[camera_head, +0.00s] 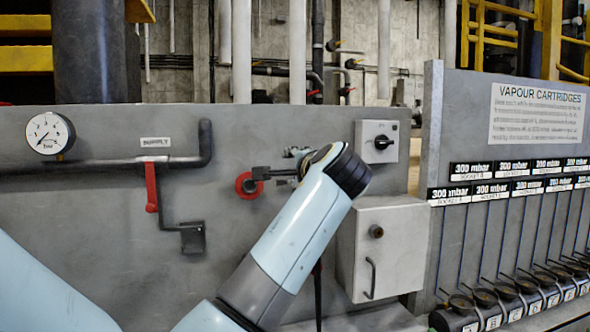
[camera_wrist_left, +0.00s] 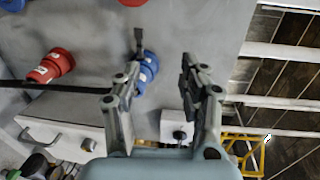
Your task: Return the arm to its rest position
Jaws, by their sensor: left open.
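My left arm (camera_head: 290,230) is light blue with a grey band and a black end cap. It rises from the bottom of the head view to the middle, in front of the grey wall panel. Its gripper is mostly hidden behind the wrist in that view. In the left wrist view my left gripper (camera_wrist_left: 159,68) has its two fingers spread apart. No held object shows between them. A blue fitting (camera_wrist_left: 147,72) with a dark lever shows behind the gap; I cannot tell how far off it is. My right gripper is not in view.
Near the wrist are a red ring fitting (camera_head: 247,186), a switch box (camera_head: 377,142) and a grey cabinet (camera_head: 384,248). A red-handled supply valve (camera_head: 151,187) and gauge (camera_head: 50,133) are left. Vapour cartridges (camera_head: 487,303) line the right. A red fitting (camera_wrist_left: 52,66) shows in the wrist view.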

